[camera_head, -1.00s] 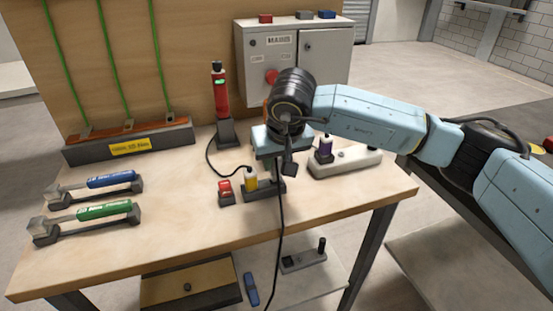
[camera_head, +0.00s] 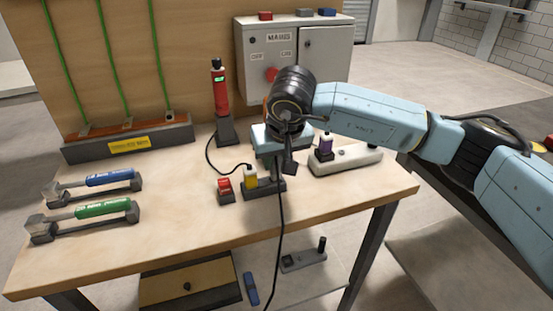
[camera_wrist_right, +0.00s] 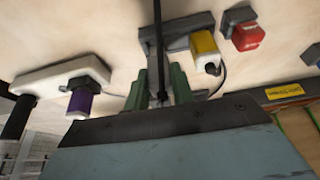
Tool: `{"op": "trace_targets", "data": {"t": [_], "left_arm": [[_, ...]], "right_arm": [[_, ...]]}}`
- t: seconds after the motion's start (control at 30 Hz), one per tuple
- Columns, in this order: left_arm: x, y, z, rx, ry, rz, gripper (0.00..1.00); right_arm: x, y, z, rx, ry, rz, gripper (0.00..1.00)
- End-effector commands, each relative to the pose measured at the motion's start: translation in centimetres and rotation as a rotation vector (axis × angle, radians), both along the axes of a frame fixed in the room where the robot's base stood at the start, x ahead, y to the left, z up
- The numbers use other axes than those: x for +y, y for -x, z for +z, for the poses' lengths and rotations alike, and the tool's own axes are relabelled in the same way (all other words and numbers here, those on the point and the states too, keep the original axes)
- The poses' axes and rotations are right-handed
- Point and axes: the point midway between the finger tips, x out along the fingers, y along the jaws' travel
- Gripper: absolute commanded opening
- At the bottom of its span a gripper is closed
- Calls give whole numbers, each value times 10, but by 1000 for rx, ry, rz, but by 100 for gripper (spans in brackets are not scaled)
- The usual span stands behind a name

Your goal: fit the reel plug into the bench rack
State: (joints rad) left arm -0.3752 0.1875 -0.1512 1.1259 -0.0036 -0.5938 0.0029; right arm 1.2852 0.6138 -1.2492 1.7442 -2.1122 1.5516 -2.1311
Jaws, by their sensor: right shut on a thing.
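The bench rack (camera_head: 252,192) is a low dark grey block on the bench top, with a yellow plug (camera_head: 251,178) standing at its left end. It also shows in the wrist view (camera_wrist_right: 180,44), beside the yellow plug there. My right gripper (camera_head: 275,174) is over the right part of the rack, pointing down. Its green fingers (camera_wrist_right: 160,88) are shut on the reel plug, which they and the gripper body mostly hide. The black cable (camera_head: 280,225) runs from the grip over the bench's front edge. I cannot tell whether the plug touches the rack. My left gripper is not in view.
A red block (camera_head: 226,190) sits just left of the rack. A white block with a purple plug (camera_head: 325,147) stands to the right. A red tool (camera_head: 220,90) stands upright behind. Blue and green tools lie at the left. Bare bench (camera_head: 185,215) lies front left.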

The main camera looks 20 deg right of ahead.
Motion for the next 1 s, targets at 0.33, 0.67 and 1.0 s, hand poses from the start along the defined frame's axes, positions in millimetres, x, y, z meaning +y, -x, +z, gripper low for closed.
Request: {"op": "trace_targets", "data": {"t": [0.33,0.67,1.0], "left_arm": [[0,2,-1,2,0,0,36],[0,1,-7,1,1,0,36],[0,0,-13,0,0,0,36]], "right_arm": [[0,0,0,0,0,0,0],[0,0,-7,0,0,0,0],[0,0,-14,-1,-1,0,0]]}}
